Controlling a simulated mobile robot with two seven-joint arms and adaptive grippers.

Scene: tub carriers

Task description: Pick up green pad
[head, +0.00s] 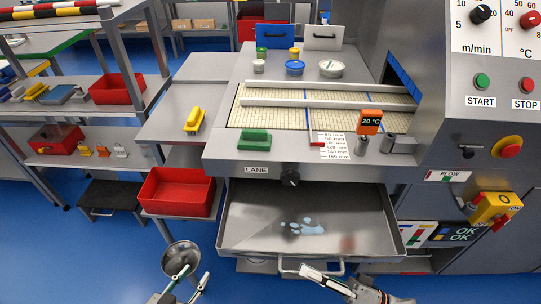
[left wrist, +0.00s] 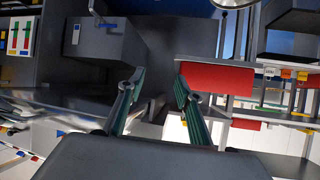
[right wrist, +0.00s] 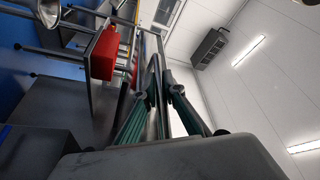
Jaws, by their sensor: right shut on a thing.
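The green pad (head: 254,141), a green block with a raised grip, lies on the left front ledge of the grey machine. My left gripper (head: 191,280) is at the bottom of the head view, low and well apart from the pad. Its fingertips stand apart with nothing between them in the left wrist view (left wrist: 158,82). My right gripper (head: 306,270) is at the front of the pulled-out drawer (head: 262,225), shut on its bar handle (head: 287,266). In the right wrist view the fingers (right wrist: 164,80) close around a grey bar.
A yellow pad (head: 194,121) lies on the side table left of the machine, above a red tub (head: 177,192). The open drawer holds a bluish puddle (head: 302,226). Blue floor is free at left.

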